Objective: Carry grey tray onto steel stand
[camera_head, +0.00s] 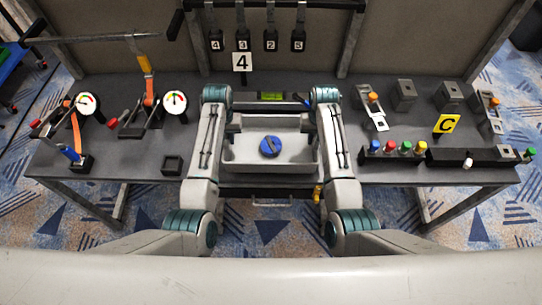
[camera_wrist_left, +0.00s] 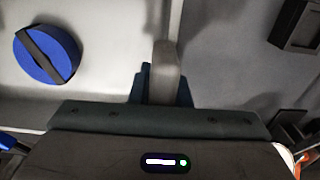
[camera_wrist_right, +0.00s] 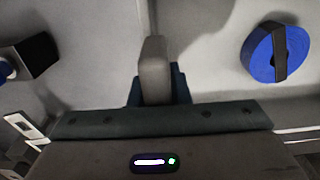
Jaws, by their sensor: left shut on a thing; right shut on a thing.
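The grey tray (camera_head: 270,166) is between my two arms at the front middle of the table in the head view. A blue round thing with a dark bar across it (camera_head: 269,146) lies inside. My left gripper (camera_wrist_left: 165,75) is shut on the tray's left wall, and my right gripper (camera_wrist_right: 154,72) is shut on its right wall. The tray's floor (camera_wrist_left: 95,80) and the blue thing show in the left wrist view, and the blue thing also shows in the right wrist view (camera_wrist_right: 276,53). My arms hide parts of the tray's sides. I cannot make out the steel stand for certain.
Gauges (camera_head: 174,103) and clamp-like fixtures stand on the left of the table. A row of coloured knobs (camera_head: 405,148) and a yellow C sign (camera_head: 446,124) are on the right. A small dark square holder (camera_head: 172,165) is left of my left arm. Black tags hang at the back.

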